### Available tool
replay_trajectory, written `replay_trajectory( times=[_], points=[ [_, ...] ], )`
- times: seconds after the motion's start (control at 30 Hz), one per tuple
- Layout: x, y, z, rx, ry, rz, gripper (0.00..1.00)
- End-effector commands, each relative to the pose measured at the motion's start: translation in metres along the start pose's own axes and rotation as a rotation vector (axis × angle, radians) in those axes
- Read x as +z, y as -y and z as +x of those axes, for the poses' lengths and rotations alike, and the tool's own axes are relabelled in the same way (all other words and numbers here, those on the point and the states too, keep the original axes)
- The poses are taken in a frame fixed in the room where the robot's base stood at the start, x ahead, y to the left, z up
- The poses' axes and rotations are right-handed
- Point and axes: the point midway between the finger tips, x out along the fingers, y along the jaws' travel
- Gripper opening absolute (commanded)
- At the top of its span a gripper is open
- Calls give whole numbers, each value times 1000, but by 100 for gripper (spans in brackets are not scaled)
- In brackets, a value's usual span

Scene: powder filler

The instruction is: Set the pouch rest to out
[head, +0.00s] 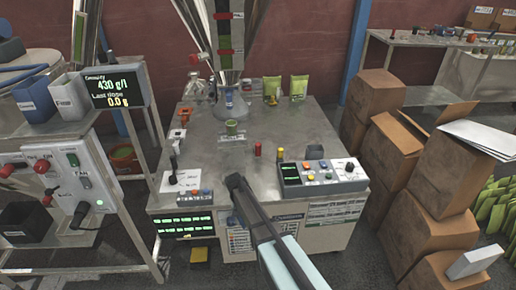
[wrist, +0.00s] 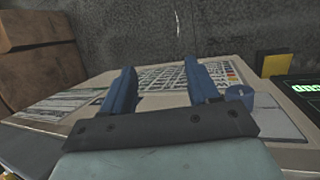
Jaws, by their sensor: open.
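My gripper (head: 236,184) is above the front edge of the metal machine table, left of the grey control box. In the wrist view my gripper (wrist: 160,82) has its two blue fingers apart with nothing between them. Beyond the fingers is a panel with a printed label sheet (wrist: 165,78). A small green piece (head: 231,128) stands below the filler's funnel (head: 230,104), behind a small labelled plate (head: 232,140). I cannot tell for sure which part is the pouch rest, or its setting. A black-knobbed lever (head: 174,163) stands on a white plate (head: 183,181) at the left.
A grey control box (head: 325,176) with buttons and a knob sits at the front right. A red post (head: 258,149) and a yellow-red post (head: 280,154) stand mid-table. Green pouches (head: 299,87) stand at the back. Cardboard boxes (head: 377,97) crowd the right. A display (head: 118,87) hangs left.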

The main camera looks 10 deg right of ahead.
Motion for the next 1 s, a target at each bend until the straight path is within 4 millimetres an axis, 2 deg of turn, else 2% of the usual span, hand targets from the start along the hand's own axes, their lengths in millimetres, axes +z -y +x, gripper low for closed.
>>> replay_trajectory(
  times=[0.03,0.1,0.33,0.47,0.57,0.73,0.9,1.0],
  points=[
    [-12,6,-17,4,-13,7,60],
    [-20,11,-38,10,-25,15,60],
    [-42,24,-93,25,-61,42,60],
    [-78,13,-115,-21,-76,32,60],
    [-105,3,-135,-56,-92,22,60],
    [-166,-25,-183,-130,-137,-1,60],
    [-234,-72,-246,-213,-204,-31,60],
    [-262,-98,-277,-248,-239,-47,60]
  ],
)
